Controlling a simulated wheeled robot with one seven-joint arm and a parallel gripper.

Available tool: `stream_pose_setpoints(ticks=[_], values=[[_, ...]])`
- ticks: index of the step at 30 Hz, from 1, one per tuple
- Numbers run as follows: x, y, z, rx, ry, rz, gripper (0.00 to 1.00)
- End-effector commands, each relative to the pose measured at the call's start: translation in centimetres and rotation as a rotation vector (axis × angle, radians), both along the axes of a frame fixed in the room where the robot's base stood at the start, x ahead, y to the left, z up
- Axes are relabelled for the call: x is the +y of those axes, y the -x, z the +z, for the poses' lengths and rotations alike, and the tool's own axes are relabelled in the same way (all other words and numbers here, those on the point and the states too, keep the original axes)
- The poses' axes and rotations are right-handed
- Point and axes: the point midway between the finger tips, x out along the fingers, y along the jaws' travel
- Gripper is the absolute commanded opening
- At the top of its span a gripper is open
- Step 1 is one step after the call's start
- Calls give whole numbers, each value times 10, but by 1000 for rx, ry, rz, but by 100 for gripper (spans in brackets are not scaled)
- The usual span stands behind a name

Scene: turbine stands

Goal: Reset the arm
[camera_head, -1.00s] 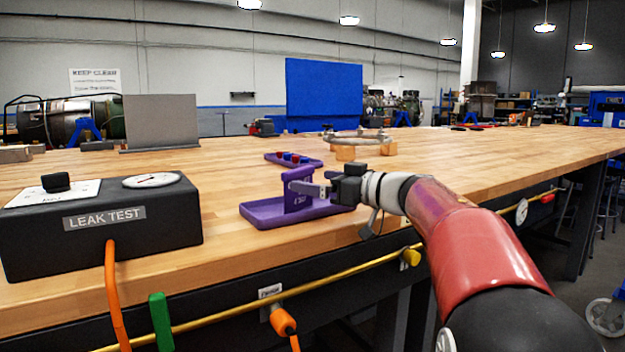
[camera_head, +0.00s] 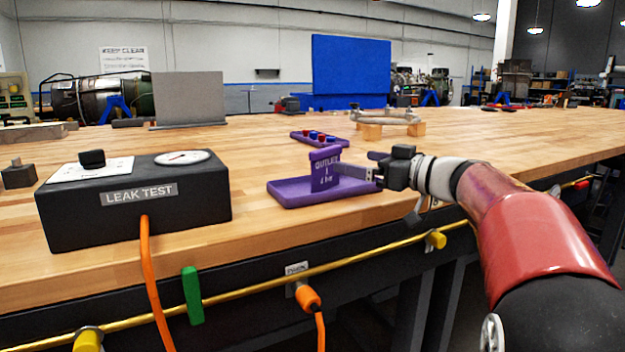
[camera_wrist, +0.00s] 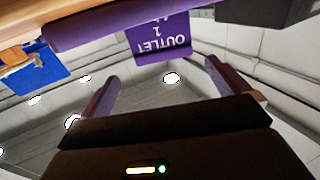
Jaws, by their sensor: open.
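A purple stand with an upright plate marked OUTLET (camera_head: 325,165) rises from a flat purple tray (camera_head: 292,194) on the wooden bench. My gripper (camera_head: 358,163) is open at the right side of this plate, its fingers pointing left towards it. One finger overlaps the plate's right edge in the head view; I cannot tell whether they touch. In the wrist view, the OUTLET plate (camera_wrist: 162,42) appears upside down beyond the gap between my two purple fingers (camera_wrist: 161,70). Nothing is seen held between them.
A black LEAK TEST box (camera_head: 135,212) with a dial and orange hose stands at left on the bench (camera_head: 245,225). Behind the stand are a purple tray with red and blue pieces (camera_head: 312,137) and a metal part on wooden blocks (camera_head: 385,117). A yellow pipe (camera_head: 365,256) runs along the front edge.

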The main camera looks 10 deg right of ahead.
Motion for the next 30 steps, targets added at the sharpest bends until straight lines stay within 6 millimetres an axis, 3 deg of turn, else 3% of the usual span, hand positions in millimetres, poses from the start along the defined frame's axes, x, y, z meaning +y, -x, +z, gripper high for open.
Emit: stream_pose_setpoints(ticks=[7,11,14,19,24,27,30], values=[[0,9,34,-159,-19,-324,100],[-14,34,26,-138,-14,-602,100],[-25,63,-5,-28,11,-780,100],[-21,133,-96,311,110,-939,100],[9,214,-189,673,237,-883,100],[30,256,-229,838,299,-798,100],[47,287,-255,949,343,-714,100]])
